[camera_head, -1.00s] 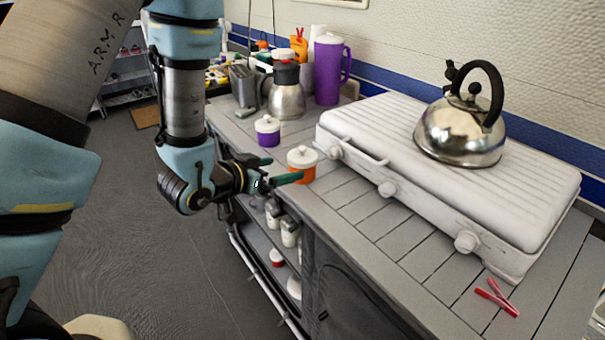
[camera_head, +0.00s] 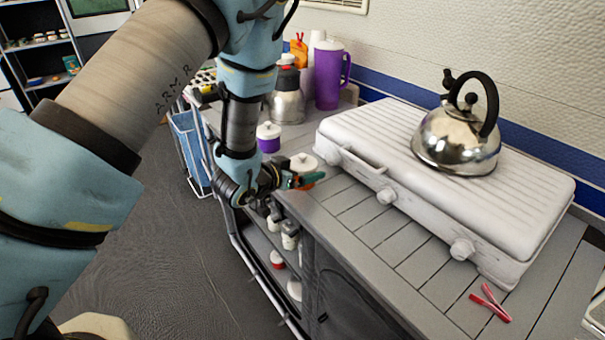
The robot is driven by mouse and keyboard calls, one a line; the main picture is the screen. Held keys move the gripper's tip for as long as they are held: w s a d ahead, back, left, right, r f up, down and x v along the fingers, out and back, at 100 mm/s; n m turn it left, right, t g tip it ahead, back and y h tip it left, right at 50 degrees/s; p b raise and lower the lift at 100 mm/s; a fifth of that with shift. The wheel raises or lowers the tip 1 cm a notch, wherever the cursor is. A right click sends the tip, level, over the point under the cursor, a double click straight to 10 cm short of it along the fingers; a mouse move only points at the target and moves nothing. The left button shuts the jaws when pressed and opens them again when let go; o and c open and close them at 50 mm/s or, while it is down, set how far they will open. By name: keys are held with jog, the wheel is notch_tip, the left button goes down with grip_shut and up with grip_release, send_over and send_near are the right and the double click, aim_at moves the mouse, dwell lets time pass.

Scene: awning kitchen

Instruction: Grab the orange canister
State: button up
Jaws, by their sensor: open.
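The orange canister with a white lid (camera_head: 304,162) stands on the grey counter, close to the left end of the white stove. Its lid shows, but most of its orange side is hidden behind my gripper. My gripper (camera_head: 301,178) is open, low beside the canister, with a green finger across its front side. I cannot tell whether the other finger is around the far side or whether either finger touches the canister.
A purple canister (camera_head: 268,138) stands just behind and left of my gripper. The white stove (camera_head: 375,150) with a steel kettle (camera_head: 458,130) is to the right. A steel jug (camera_head: 287,102) and a purple pitcher (camera_head: 328,78) stand farther back. Red tongs (camera_head: 491,303) lie front right.

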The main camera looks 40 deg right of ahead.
jog(key=shift+c, duration=0.2)
jog(key=c, duration=1.2)
jog(key=shift+o, duration=0.2)
